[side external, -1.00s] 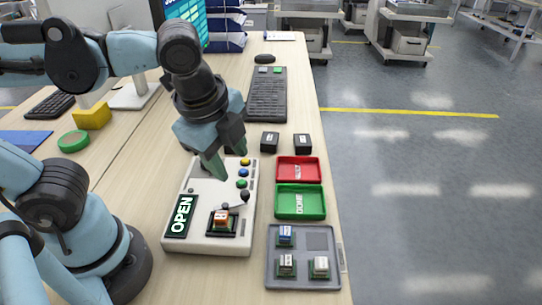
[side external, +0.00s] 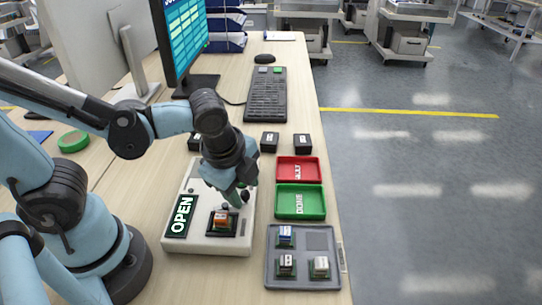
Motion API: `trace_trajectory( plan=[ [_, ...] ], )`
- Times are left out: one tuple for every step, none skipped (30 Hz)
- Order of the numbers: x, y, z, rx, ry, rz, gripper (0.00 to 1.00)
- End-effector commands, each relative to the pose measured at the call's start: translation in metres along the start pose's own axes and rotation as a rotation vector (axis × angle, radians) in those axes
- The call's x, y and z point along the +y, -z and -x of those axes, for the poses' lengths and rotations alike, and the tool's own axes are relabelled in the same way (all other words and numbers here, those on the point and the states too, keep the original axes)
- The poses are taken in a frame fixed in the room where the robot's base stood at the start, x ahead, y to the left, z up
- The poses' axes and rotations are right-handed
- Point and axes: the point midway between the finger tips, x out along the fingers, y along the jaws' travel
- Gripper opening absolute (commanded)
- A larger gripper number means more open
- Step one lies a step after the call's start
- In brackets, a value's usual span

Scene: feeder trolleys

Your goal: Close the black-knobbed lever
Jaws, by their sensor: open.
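The white test box (side external: 185,243) lies on the bench with a lit "OPEN" sign (side external: 181,215) on its left. A small chip with an orange top (side external: 221,218) sits in the dark socket (side external: 232,229) on the box. The black-knobbed lever's knob (side external: 245,196) shows beside my fingers; most of its arm is hidden. My gripper (side external: 237,199) is open, pointing down over the box right at the knob. I cannot tell whether the fingers touch it or straddle it. The coloured buttons are mostly hidden behind my gripper.
A green "DONE" tray (side external: 300,216) and a red tray (side external: 298,180) stand right of the box. A grey tray (side external: 325,272) with several chips is nearer the front. Black blocks (side external: 303,143) and a keyboard (side external: 266,95) lie behind. A monitor (side external: 184,38) stands at the back left.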

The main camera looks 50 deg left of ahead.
Motion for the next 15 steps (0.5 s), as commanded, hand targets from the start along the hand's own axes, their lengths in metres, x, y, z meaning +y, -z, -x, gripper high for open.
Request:
trace_trajectory(
  plan=[
    [-0.0002, 0.0000, -0.0024, 0.000, 0.000, 0.000, 0.47],
    [-0.0002, -0.0001, -0.0035, 0.000, 0.000, 0.000, 0.47],
    [0.0000, -0.0002, -0.0047, 0.000, 0.000, 0.000, 0.47],
    [0.0001, -0.0003, -0.0054, 0.000, 0.000, 0.000, 0.47],
    [0.0001, -0.0003, -0.0059, 0.000, 0.000, 0.000, 0.47],
    [0.0001, -0.0003, -0.0064, 0.000, 0.000, 0.000, 0.47],
    [0.0002, -0.0004, -0.0066, 0.000, 0.000, 0.000, 0.47],
    [0.0002, -0.0004, -0.0068, 0.000, 0.000, 0.000, 0.47],
    [0.0002, -0.0004, -0.0069, 0.000, 0.000, 0.000, 0.47],
    [0.0002, -0.0004, -0.0069, 0.000, 0.000, 0.000, 0.47],
    [0.0002, -0.0004, -0.0069, 0.000, 0.000, 0.000, 0.47],
    [0.0003, -0.0004, -0.0069, 0.000, 0.000, 0.000, 0.47],
    [0.0003, -0.0004, -0.0068, 0.000, 0.000, 0.000, 0.47],
    [0.0003, -0.0004, -0.0068, 0.000, 0.000, 0.000, 0.47],
    [0.0003, -0.0004, -0.0068, 0.000, 0.000, 0.000, 0.44]
  ],
)
